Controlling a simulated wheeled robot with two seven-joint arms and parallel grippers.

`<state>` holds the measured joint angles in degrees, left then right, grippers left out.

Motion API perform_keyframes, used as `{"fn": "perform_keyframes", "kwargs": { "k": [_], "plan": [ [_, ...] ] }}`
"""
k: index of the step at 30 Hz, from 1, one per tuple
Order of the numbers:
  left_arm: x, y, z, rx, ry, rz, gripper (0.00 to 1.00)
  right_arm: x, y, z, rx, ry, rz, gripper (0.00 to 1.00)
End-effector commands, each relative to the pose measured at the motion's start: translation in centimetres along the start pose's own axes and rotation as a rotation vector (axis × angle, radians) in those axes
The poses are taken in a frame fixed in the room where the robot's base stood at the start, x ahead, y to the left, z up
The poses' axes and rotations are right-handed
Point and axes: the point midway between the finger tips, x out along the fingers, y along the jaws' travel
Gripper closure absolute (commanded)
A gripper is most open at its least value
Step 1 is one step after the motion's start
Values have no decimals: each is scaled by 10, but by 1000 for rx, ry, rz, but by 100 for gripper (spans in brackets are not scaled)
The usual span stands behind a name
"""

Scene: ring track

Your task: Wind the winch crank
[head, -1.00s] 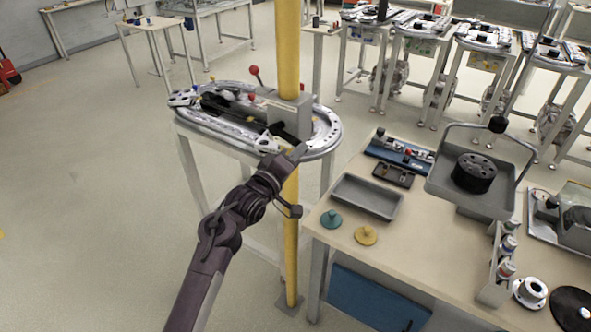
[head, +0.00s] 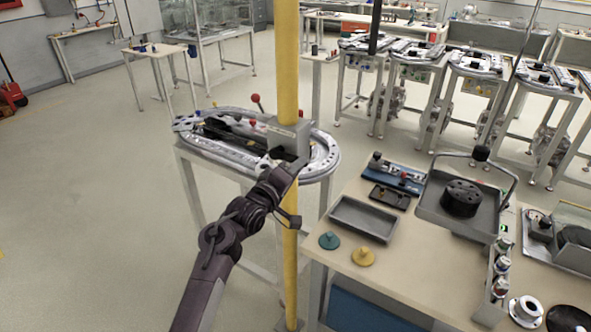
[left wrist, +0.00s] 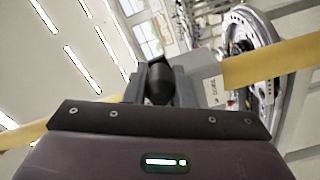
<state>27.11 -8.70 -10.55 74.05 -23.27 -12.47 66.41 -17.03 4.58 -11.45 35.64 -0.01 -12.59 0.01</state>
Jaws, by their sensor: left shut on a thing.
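The winch is a grey box (head: 289,137) fixed to a yellow post (head: 287,60). In the left wrist view the grey box (left wrist: 208,86) stands just right of the fingers, with a small label on it. My left gripper (head: 289,168) is at the lower front of the box. In the left wrist view the left gripper (left wrist: 161,86) is shut on a dark, rounded crank grip (left wrist: 158,80). The rest of the crank is hidden behind the fingers. My right gripper is not in view.
An oval ring track (head: 205,117) on a stand lies behind the post. At right, a bench (head: 345,285) holds a grey bin (head: 345,218), a teal knob (head: 329,241) and a yellow knob (head: 362,257).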

Motion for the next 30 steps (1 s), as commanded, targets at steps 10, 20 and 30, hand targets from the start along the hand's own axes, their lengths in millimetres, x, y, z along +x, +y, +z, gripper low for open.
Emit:
{"fn": "perform_keyframes", "kwargs": {
  "k": [10, 20, 30],
  "plan": [
    [0, 2, -2, 1, 4, 3, 55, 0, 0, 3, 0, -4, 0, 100],
    [-7, -1, 0, -1, 3, 1, 55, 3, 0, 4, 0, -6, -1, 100],
    [-56, -2, 0, 2, 4, 1, 55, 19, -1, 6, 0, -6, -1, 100]
  ]
}}
